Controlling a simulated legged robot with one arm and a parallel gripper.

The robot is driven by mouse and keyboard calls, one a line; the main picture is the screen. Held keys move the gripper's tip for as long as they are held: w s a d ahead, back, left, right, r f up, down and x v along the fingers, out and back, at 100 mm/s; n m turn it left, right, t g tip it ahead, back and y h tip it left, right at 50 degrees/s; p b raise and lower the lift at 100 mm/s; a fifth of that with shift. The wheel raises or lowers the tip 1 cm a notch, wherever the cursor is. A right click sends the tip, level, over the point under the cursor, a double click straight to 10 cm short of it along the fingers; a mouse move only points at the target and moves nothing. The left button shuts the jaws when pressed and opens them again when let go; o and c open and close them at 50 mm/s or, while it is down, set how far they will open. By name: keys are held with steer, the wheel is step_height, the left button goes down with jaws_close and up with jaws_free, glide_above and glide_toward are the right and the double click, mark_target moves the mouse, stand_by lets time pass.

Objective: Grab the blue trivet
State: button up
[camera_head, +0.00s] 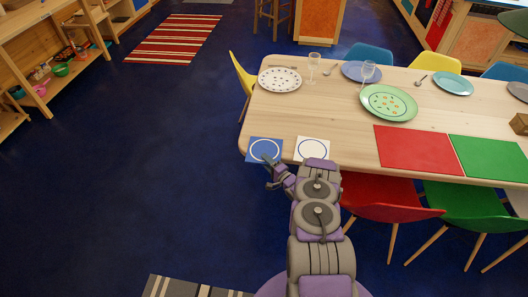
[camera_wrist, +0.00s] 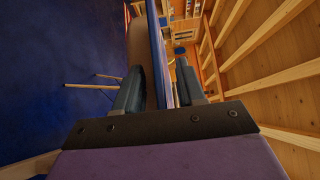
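The blue trivet (camera_head: 259,157), a square with a white ring, lies at the near left corner of the wooden table (camera_head: 330,130), its front edge at the table's edge. In the wrist view the trivet (camera_wrist: 157,50) shows edge-on as a thin blue strip. My gripper (camera_head: 270,173) is at the trivet's front edge. In the wrist view my gripper (camera_wrist: 158,90) is open, one finger on either side of the strip. A small gap shows on the right finger's side; contact on the left is unclear.
A white trivet (camera_head: 312,149) lies just right of the blue one. Red (camera_head: 415,150) and green (camera_head: 490,157) placemats, plates and glasses (camera_head: 314,66) cover more of the table. A red chair (camera_head: 390,199) stands at the near side.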

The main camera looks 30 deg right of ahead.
steer(key=shift+c, duration=0.3)
steer(key=shift+d, duration=0.25)
steer(key=c, duration=0.5)
steer(key=shift+a, duration=0.1)
jaws_close()
